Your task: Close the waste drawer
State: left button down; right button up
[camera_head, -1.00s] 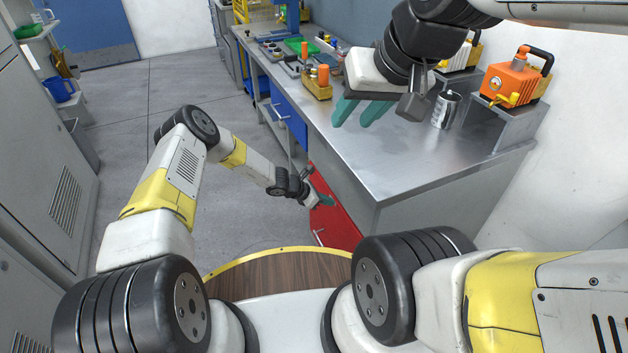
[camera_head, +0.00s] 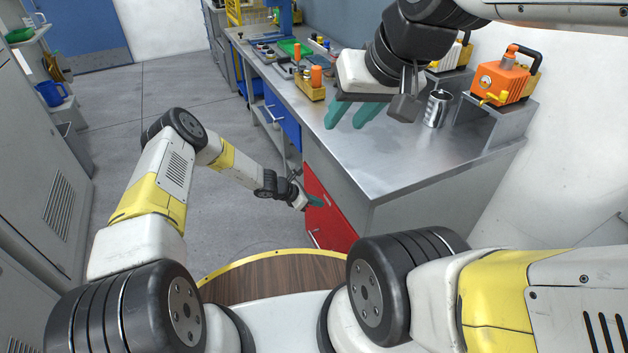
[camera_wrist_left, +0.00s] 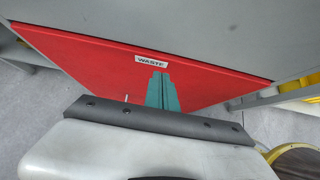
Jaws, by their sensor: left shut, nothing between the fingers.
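The red waste drawer (camera_head: 328,218) is in the side of the grey workbench, below its metal top. In the left wrist view its red front (camera_wrist_left: 80,65) carries a white label reading WASTE (camera_wrist_left: 152,61). The front looks about flush with the cabinet; I cannot tell if a small gap is left. My left gripper (camera_head: 314,203) is shut and empty, its teal fingers (camera_wrist_left: 161,92) at the red front just below the label. Whether they touch it is unclear. My right gripper (camera_head: 357,113) is open and empty above the bench top.
The bench top (camera_head: 400,170) holds a metal can (camera_head: 437,108), an orange machine (camera_head: 502,79) on a stand and an orange-topped box (camera_head: 311,85). A blue drawer (camera_head: 282,118) is farther along the bench. Grey lockers (camera_head: 40,170) stand at the left; the floor between is open.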

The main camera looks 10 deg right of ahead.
pick_arm(q)
jog(key=a+f+v, duration=0.1)
jog(key=v, duration=1)
jog(key=s+a+r+m+y, duration=0.1)
jog(key=s+a+r+m, duration=0.2)
jog(key=r, duration=0.7)
jog(key=a+r+m+y, duration=0.15)
jog(key=r+m, duration=0.35)
jog(key=r, duration=0.6)
jog(key=s+a+r+m, duration=0.2)
jog(key=a+r+m, duration=0.15)
jog(key=r, duration=0.65)
jog(key=s+a+r+m+t+y, duration=0.2)
jog(key=s+a+r+m, duration=0.4)
jog(key=s+r, duration=0.65)
jog(key=s+a+r+m+t+y, duration=0.1)
jog(key=s+a+r+m, duration=0.1)
jog(key=s, duration=0.4)
jog(key=s+a+r+m+y, duration=0.1)
jog(key=s+a+r+m, duration=0.1)
jog(key=s+a, duration=0.3)
jog(key=shift+s+a+r+t, duration=0.15)
jog(key=shift+s+a+t, duration=0.2)
jog(key=shift+s, duration=0.6)
jog(key=shift+d, duration=0.1)
